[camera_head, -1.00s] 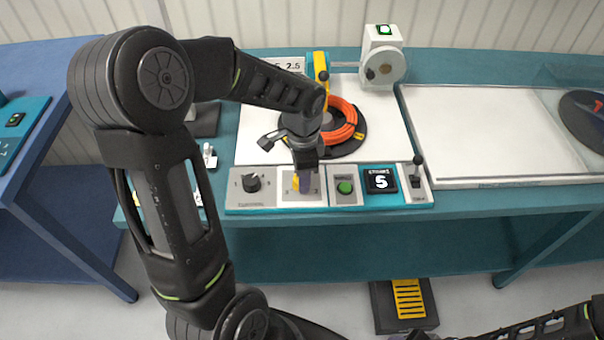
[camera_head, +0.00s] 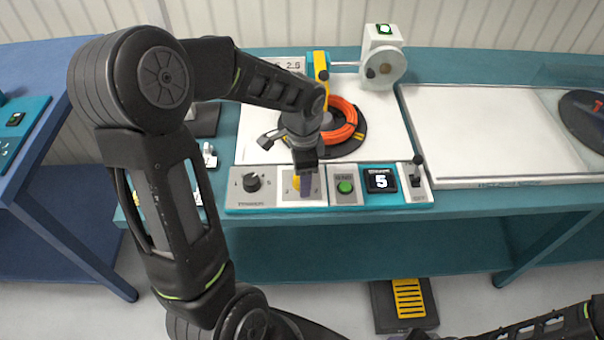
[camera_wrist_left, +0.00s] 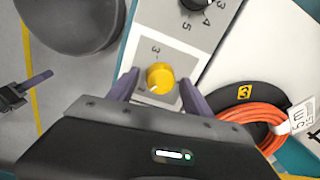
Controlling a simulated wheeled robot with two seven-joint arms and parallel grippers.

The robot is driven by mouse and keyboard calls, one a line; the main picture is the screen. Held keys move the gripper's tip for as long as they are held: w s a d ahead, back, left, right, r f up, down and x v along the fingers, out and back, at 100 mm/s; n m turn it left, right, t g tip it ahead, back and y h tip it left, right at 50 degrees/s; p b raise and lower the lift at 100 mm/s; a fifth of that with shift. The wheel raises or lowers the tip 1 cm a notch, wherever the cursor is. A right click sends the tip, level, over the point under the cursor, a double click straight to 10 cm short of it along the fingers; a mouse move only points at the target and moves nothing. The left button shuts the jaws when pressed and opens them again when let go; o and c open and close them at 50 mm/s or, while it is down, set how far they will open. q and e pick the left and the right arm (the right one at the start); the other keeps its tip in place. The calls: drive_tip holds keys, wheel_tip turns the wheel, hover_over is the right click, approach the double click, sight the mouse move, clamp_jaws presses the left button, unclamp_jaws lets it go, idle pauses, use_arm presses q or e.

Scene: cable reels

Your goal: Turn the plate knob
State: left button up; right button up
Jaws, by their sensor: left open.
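The yellow plate knob (camera_wrist_left: 160,77) sits on a white square of the control panel (camera_head: 238,202). In the left wrist view my left gripper (camera_wrist_left: 158,88) is open, with one finger on each side of the knob. I cannot tell whether the fingers touch it. My right gripper is not in view; only part of my right arm shows at the lower right.
On the panel, a black dial (camera_head: 252,183) is left of the knob. A green button (camera_head: 345,187), a display reading 5 (camera_head: 381,180) and a lever (camera_head: 417,172) are to the right. An orange cable coil (camera_head: 343,122) lies behind. A yellow pedal (camera_head: 408,298) is on the floor.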

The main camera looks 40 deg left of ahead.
use_arm(q)
wheel_tip(320, 180, up, 8)
drive_tip(key=shift+s+d+f, duration=0.1)
idle(0.4)
idle(0.4)
